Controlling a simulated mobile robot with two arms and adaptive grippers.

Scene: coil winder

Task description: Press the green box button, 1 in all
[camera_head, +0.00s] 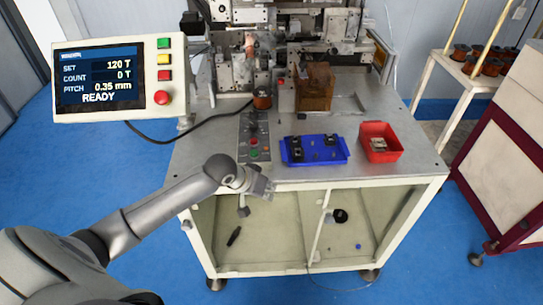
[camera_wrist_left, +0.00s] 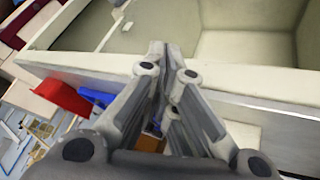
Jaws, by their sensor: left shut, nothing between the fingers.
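A grey button box (camera_head: 254,137) lies on the bench top with a row of small buttons. A green button (camera_head: 254,153) shows near its front end, beside red ones. A separate display panel (camera_head: 121,77) at the upper left has a square green button (camera_head: 163,43), a yellow one, a red one and a round red one; its screen reads READY. My left gripper (camera_head: 262,188) is at the bench's front edge, just in front of the button box and apart from it. In the left wrist view its fingers (camera_wrist_left: 165,65) are shut and empty. My right gripper is out of view.
A blue tray (camera_head: 314,161) with dark parts and a red bin (camera_head: 380,155) stand right of the button box. The winding machine (camera_head: 290,50) rises behind. The bench's front edge (camera_head: 350,181) is close to my gripper, with an open cabinet below.

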